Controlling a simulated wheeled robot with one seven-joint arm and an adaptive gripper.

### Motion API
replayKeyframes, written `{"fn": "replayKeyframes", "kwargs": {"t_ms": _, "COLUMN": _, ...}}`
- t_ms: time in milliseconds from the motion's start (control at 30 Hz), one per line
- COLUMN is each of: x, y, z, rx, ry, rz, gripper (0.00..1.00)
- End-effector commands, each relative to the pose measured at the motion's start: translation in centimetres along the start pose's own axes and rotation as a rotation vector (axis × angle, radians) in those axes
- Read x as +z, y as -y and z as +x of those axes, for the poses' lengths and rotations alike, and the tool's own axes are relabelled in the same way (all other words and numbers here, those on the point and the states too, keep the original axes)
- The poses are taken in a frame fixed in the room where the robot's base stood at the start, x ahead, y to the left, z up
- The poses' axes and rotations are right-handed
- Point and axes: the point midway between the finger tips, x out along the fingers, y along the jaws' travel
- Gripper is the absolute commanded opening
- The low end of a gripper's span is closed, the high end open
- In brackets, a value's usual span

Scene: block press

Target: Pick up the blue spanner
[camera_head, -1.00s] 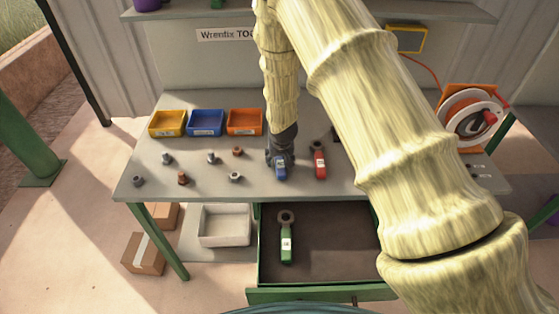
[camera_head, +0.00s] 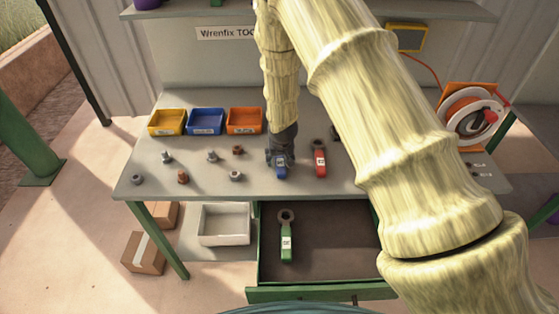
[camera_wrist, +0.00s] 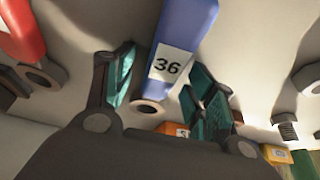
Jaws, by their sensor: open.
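The blue spanner (camera_head: 281,173) lies on the grey workbench (camera_head: 215,188), its handle end showing just in front of my gripper (camera_head: 280,160). In the wrist view, the blue spanner (camera_wrist: 178,55) carries a white label reading 36, and its handle lies between the two fingers of my gripper (camera_wrist: 155,85). The fingers stand apart on either side of it, and a gap shows on both sides. In the head view, my gripper hides the far part of the spanner.
A red spanner (camera_head: 320,160) lies close to the right. A green spanner (camera_head: 286,238) lies in the open drawer (camera_head: 335,240). Yellow (camera_head: 167,122), blue (camera_head: 206,122) and orange (camera_head: 244,121) bins stand at the back. Several nuts and bolts lie to the left.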

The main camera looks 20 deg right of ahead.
Motion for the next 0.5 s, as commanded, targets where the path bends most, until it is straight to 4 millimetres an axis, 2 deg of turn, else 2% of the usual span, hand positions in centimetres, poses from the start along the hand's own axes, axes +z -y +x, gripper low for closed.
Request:
{"fn": "replayKeyframes", "kwargs": {"t_ms": 67, "x": 0.00, "y": 0.00, "z": -0.01, "rx": 0.000, "ry": 0.000, "rz": 0.000, "gripper": 0.54}}
{"fn": "replayKeyframes", "kwargs": {"t_ms": 300, "x": 0.02, "y": 0.00, "z": 0.01, "rx": 0.000, "ry": 0.000, "rz": 0.000, "gripper": 0.10}}
{"fn": "replayKeyframes", "kwargs": {"t_ms": 367, "x": 0.04, "y": 0.00, "z": 0.02, "rx": 0.000, "ry": 0.001, "rz": 0.000, "gripper": 0.00}}
{"fn": "replayKeyframes", "kwargs": {"t_ms": 500, "x": 0.01, "y": 0.00, "z": 0.01, "rx": 0.000, "ry": 0.000, "rz": 0.000, "gripper": 0.00}}
